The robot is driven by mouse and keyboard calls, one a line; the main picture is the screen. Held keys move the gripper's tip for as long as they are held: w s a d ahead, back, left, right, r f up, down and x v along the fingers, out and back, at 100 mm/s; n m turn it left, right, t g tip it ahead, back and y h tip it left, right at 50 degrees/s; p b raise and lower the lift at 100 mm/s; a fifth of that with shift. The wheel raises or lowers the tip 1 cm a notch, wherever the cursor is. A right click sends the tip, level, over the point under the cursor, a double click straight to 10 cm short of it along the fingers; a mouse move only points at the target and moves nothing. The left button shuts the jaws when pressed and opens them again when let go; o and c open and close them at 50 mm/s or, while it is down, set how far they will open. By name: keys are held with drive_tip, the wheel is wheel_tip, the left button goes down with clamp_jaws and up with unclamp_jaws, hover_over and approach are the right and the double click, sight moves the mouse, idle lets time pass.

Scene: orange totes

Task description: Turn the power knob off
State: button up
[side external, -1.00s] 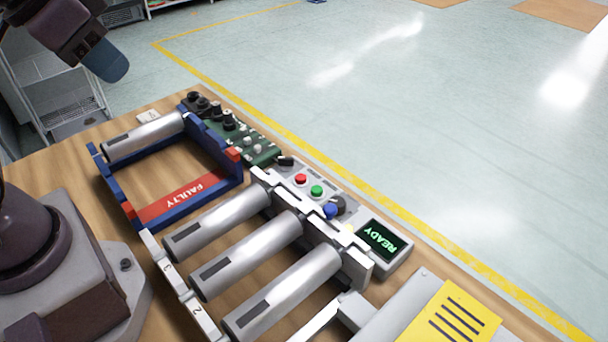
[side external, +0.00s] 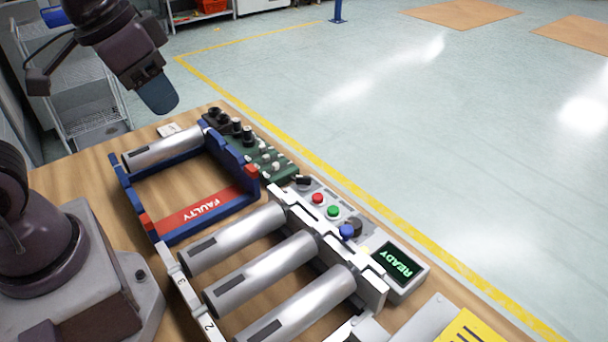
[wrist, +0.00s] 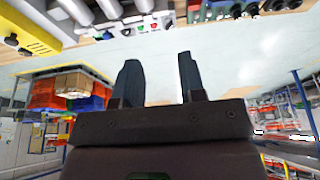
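The control panel (side external: 328,206) is a pale box on the wooden table with red, green and blue buttons. A black knob (side external: 303,182) sits at its far end, and a dark round part (side external: 353,225) is beside the blue button. I cannot tell which is the power knob, or its setting. The panel's screen (side external: 398,263) reads READY in green. My gripper (side external: 160,98) is high at the upper left, well away from the panel. In the wrist view my gripper (wrist: 157,75) has two dark fingers spread apart with nothing between them. The panel shows upside down there (wrist: 150,24).
Three metal cylinders (side external: 262,268) lie in a white rack beside the panel. A blue and red FAULTY holder (side external: 205,212) carries one cylinder (side external: 163,152). A green circuit board (side external: 265,160) lies behind it. Open floor is beyond the table.

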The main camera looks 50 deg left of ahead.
drive_tip(key=w+f+m+g, duration=0.25)
drive_tip(key=w+f, duration=0.25)
drive_tip(key=w, duration=0.5)
drive_tip(key=m+g, duration=0.2)
drive_tip(key=m, duration=0.5)
hover_over(304, 176)
wheel_tip(304, 176, down, 10)
drive_tip(key=shift+n+t, duration=0.25)
wheel_tip(304, 176, down, 13)
drive_tip(key=shift+r, duration=0.2)
clamp_jaws()
